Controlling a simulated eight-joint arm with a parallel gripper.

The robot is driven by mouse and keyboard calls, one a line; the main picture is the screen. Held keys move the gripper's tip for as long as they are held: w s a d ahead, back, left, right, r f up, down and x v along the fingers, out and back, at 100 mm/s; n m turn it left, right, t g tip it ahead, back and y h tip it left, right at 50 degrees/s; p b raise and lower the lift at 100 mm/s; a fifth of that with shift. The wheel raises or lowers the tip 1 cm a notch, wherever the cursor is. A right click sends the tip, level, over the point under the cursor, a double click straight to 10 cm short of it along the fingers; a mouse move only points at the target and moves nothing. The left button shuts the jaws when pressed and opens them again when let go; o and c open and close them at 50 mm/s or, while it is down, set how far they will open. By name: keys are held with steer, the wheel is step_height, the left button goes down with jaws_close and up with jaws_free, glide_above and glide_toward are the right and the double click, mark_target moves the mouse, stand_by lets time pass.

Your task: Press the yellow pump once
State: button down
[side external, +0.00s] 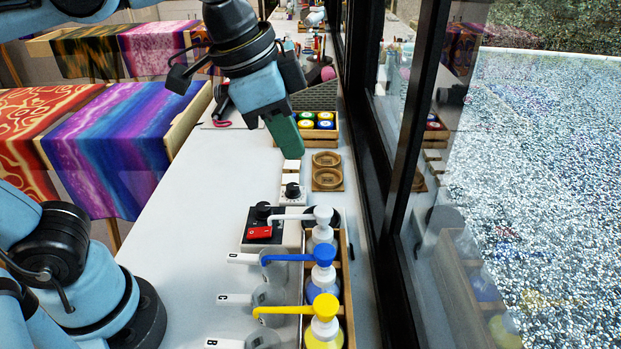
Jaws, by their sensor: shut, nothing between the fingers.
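The yellow pump (325,307) tops a bottle at the near end of a wooden rack, its long spout pointing left. A blue pump (323,254) stands just behind it, and a white pump (322,216) behind that. My gripper (292,155) is shut and empty, its green fingers pointing down over the far part of the table. It is well behind and above the pumps, touching none of them.
Grey cups with white lettered handles (238,299) sit under the spouts. A black box with a red switch (259,232) stands left of the white pump. Wooden round-holed holders (327,180) and a crate of colourful lids (317,120) lie farther back. A window frame (386,190) borders the right. The left tabletop is clear.

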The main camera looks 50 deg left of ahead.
mark_target(326, 305)
steer(key=s+d+f+m+g, duration=0.1)
steer(key=s+d+m, duration=0.1)
steer(key=d+m, duration=0.1)
steer(key=s+d+f+m+g+y, duration=0.1)
steer(key=s+d+m, duration=0.2)
steer(key=d, duration=0.3)
steer(key=s+d+f+m+g, duration=0.1)
steer(key=s+d+f+m, duration=0.1)
steer(key=d+m, duration=0.2)
steer(key=shift+s+d+f+g+y, duration=0.1)
steer(key=shift+s+d+g+y, duration=0.25)
steer(key=shift+d, duration=0.35)
steer(key=shift+f, duration=0.7)
steer(key=shift+f, duration=0.4)
steer(key=shift+f, duration=1)
steer(key=shift+f, duration=0.8)
steer(key=shift+r, duration=1)
steer(key=shift+r, duration=0.1)
